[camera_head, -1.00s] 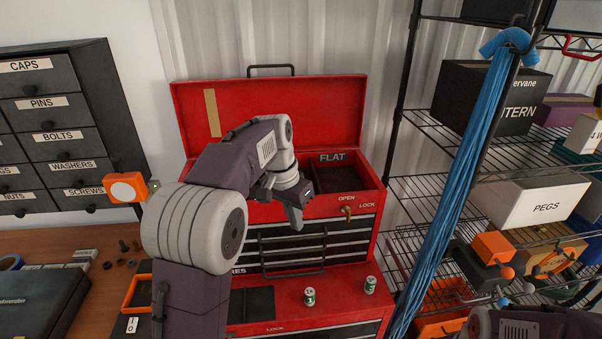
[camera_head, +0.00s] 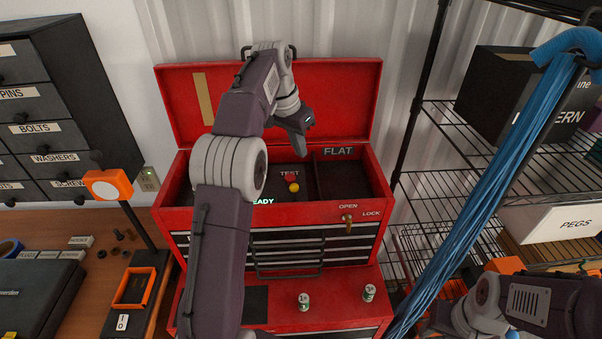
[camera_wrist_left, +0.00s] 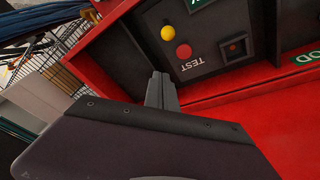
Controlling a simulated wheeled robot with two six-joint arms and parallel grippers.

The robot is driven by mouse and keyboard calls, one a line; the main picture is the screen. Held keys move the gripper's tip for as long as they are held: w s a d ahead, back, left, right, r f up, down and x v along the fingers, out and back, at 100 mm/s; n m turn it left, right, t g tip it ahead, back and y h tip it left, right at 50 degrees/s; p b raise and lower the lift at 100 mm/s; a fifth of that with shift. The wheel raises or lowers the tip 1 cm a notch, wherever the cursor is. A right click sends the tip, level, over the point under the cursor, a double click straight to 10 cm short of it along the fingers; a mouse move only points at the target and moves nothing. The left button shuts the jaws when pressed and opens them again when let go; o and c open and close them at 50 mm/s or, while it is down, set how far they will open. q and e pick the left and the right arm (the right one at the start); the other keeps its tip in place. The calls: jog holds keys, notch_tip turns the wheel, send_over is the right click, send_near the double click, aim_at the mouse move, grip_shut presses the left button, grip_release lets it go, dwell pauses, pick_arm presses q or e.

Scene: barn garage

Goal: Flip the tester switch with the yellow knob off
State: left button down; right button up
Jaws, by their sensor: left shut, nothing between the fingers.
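The yellow knob (camera_head: 294,187) is on a dark panel inside the open red toolbox, close to a red round part (camera_head: 291,178) and the word TEST. In the left wrist view the yellow knob (camera_wrist_left: 167,33) and the red part (camera_wrist_left: 183,52) show apart, with a dark square switch (camera_wrist_left: 235,47) beside them. My left gripper (camera_head: 301,150) is shut and empty, above and behind the knob, not touching it. Its closed fingers also show in the left wrist view (camera_wrist_left: 160,90). My right arm is at the lower right; its gripper (camera_head: 437,326) is only partly seen.
The toolbox (camera_head: 362,239) has a raised lid behind my left gripper and a FLAT compartment to the right. Two small cans (camera_head: 304,302) stand on the red ledge in front. A wire shelf with a blue cable bundle (camera_head: 487,185) stands right. An orange-headed post (camera_head: 108,184) stands left.

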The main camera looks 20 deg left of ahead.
aim_at(294, 193)
pick_arm(q)
jog(key=x, duration=0.3)
jog(key=w+b+x, duration=0.1)
jog(key=x, duration=0.2)
jog(key=shift+w+a+f, duration=0.1)
jog(key=shift+w+f, duration=0.05)
jog(key=shift+f, duration=0.1)
jog(key=x, duration=0.3)
jog(key=shift+s+f, duration=0.1)
jog(key=shift+s, duration=0.25)
jog(key=shift+s+a+f, duration=0.1)
jog(key=shift+s+a, duration=0.1)
jog(key=shift+s, duration=0.95)
jog(key=shift+s+a, duration=0.35)
jog(key=shift+s, duration=0.3)
pick_arm(e)
jog(key=shift+w+f, duration=0.2)
jog(key=shift+f, duration=0.2)
pick_arm(q)
jog(key=shift+s, duration=0.1)
